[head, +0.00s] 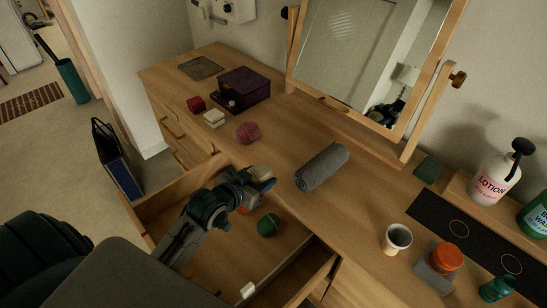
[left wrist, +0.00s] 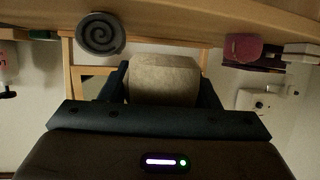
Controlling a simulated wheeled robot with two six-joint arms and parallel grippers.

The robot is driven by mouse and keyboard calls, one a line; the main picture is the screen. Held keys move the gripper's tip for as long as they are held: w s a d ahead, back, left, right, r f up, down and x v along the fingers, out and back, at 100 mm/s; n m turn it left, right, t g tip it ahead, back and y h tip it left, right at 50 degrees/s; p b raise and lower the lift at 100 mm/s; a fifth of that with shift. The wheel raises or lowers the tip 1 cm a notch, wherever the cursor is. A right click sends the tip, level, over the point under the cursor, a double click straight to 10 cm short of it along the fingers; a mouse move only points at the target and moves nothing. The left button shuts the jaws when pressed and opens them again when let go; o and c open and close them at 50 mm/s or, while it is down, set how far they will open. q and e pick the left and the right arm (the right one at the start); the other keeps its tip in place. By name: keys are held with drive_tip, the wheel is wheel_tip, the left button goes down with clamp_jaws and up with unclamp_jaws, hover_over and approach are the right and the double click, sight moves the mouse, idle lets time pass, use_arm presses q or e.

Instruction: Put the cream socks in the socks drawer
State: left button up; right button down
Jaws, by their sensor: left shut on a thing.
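My left gripper (head: 258,182) is shut on the cream socks (head: 263,172), a pale rounded bundle. In the left wrist view the cream socks (left wrist: 162,80) sit between the two dark fingers. In the head view they are above the back part of an open wooden drawer (head: 180,190), near the dresser top's front edge. In the drawer lie a green ball-shaped bundle (head: 268,225), an orange item partly hidden by my gripper, and a small white item (head: 248,290). My arm hides part of the drawer. My right gripper is not in view.
A mirror (head: 360,60) stands behind. A blue bag (head: 118,165) is on the floor.

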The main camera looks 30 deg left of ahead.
use_arm(q)
drive_tip(key=shift+s+a+f, duration=0.3)
drive_tip(key=shift+a, duration=0.05)
drive_tip(key=shift+w, duration=0.1)
drive_tip(key=p, duration=0.4)
hover_over(273, 157)
drive_tip(key=shift+s+d+f, duration=0.2)
drive_tip(key=shift+s+f, duration=0.25)
drive_tip(key=shift+f, duration=0.15)
drive_tip(key=shift+w+a, duration=0.1)
drive_tip(key=shift+w, duration=0.45)
wheel_tip(273, 157, down, 2)
drive_tip(key=shift+s+p, duration=0.15)
drive_tip(key=shift+p, duration=0.35)
drive_tip(key=shift+f+p, duration=0.35)
drive_tip(key=shift+f, duration=0.3)
